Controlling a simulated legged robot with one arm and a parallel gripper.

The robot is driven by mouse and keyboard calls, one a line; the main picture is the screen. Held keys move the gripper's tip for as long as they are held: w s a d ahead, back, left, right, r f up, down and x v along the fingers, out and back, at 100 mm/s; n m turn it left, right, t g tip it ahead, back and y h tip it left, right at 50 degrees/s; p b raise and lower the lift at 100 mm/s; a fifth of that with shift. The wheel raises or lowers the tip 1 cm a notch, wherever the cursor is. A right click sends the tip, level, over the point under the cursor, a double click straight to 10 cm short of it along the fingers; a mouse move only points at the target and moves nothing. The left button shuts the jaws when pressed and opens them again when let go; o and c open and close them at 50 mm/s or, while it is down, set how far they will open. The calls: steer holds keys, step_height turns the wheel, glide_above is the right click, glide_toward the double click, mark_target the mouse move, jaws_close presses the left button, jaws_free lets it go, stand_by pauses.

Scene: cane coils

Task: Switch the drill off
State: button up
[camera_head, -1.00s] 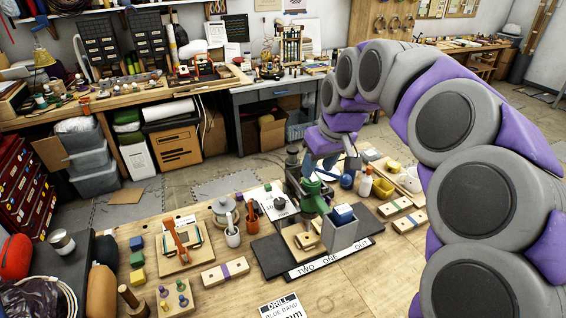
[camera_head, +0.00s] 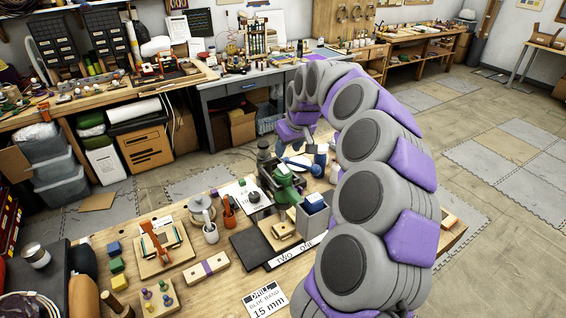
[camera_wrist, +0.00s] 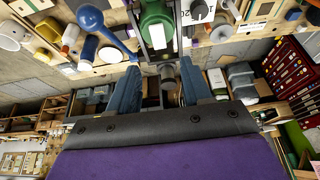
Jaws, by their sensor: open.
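My gripper (camera_head: 306,148) is behind and slightly right of the drill in the head view. In the wrist view its two blue fingers (camera_wrist: 166,84) are spread apart with nothing held, and the drill lies beyond their tips. I cannot make out the drill's switch clearly. A card reading "DRILL BLUE BAND 15 mm" (camera_head: 264,301) lies at the bench's front.
A grey bin (camera_head: 308,218) with a blue block stands right of the drill. A blue round-ended tool (camera_wrist: 103,30) lies near the drill.

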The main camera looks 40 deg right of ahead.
mark_target(282, 166)
steer(key=x, duration=0.7)
steer(key=shift+d+f, duration=0.1)
steer(key=shift+f, duration=0.15)
steer(key=shift+w+d+f, duration=0.2)
steer(key=shift+w+f, duration=0.05)
steer(key=shift+f, duration=0.35)
steer(key=shift+a, duration=0.1)
steer(key=shift+a, duration=0.15)
steer(key=shift+c, duration=0.3)
steer(key=shift+c, duration=0.8)
steer(key=shift+r, duration=0.1)
jaws_close()
